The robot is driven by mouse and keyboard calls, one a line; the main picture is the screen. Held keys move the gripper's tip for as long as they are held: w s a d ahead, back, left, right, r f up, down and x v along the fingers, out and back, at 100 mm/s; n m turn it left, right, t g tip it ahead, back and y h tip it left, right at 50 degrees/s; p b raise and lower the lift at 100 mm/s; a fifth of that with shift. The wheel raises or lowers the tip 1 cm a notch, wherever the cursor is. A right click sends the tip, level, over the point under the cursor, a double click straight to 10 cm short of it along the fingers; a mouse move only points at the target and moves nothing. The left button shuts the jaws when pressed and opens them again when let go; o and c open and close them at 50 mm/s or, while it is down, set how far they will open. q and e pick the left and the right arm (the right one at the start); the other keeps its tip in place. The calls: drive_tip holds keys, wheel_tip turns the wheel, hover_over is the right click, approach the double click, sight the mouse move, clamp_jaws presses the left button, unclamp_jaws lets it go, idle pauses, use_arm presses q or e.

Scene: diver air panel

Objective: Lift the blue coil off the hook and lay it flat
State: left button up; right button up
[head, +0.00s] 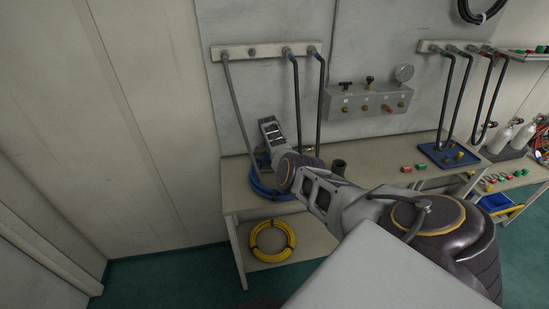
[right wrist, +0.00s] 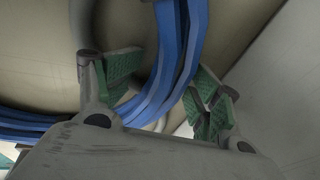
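The blue coil (head: 268,190) is at the left end of the bench, partly hidden behind my right arm in the head view. It appears to lie on the bench top. In the right wrist view the blue coil (right wrist: 180,50) runs in several strands from the top down to the left. My right gripper (right wrist: 162,92) is open, with one green-padded finger on each side of the strands. Its fingertips are hidden in the head view. I cannot make out a hook holding the blue coil. My left gripper is not in view.
A yellow coil (head: 272,241) lies on the shelf below the bench (head: 238,168). Dark hoses hang from the wall manifold (head: 266,51) close to my arm. A valve panel (head: 368,99) is on the wall. A blue tray (head: 447,155) with fittings is farther right.

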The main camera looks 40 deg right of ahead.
drive_tip(key=shift+a+f, duration=0.1)
drive_tip(key=shift+a, duration=0.05)
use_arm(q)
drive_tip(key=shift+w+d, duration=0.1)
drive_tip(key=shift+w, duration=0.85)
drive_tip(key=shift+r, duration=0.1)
use_arm(e)
drive_tip(key=shift+r, duration=0.9)
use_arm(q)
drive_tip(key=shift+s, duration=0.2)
use_arm(e)
drive_tip(key=v, duration=1)
drive_tip(key=shift+r, duration=0.2)
drive_tip(key=shift+a, duration=0.15)
